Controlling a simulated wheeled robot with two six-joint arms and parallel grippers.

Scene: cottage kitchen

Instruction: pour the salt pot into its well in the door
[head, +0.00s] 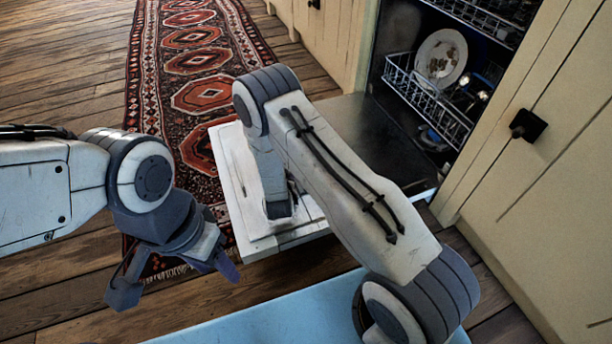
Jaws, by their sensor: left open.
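The open dishwasher's lowered door (350,115) shows a grey inner face, with a pale panel (232,165) at its left end. My right arm crosses in front of it and hides much of it. The right arm bends down over the pale panel; its gripper is hidden behind the forearm. I cannot make out the salt pot or the well. My left gripper (175,273) is open and empty, low at the left, apart from the door, with floorboards and the rug's end behind it.
Inside the dishwasher, a white rack (428,100) holds a patterned plate (440,58) and other dishes. Cream cabinets with dark knobs (530,125) stand on both sides. A red patterned rug (195,60) runs over the wooden floor. Open floor lies at the left.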

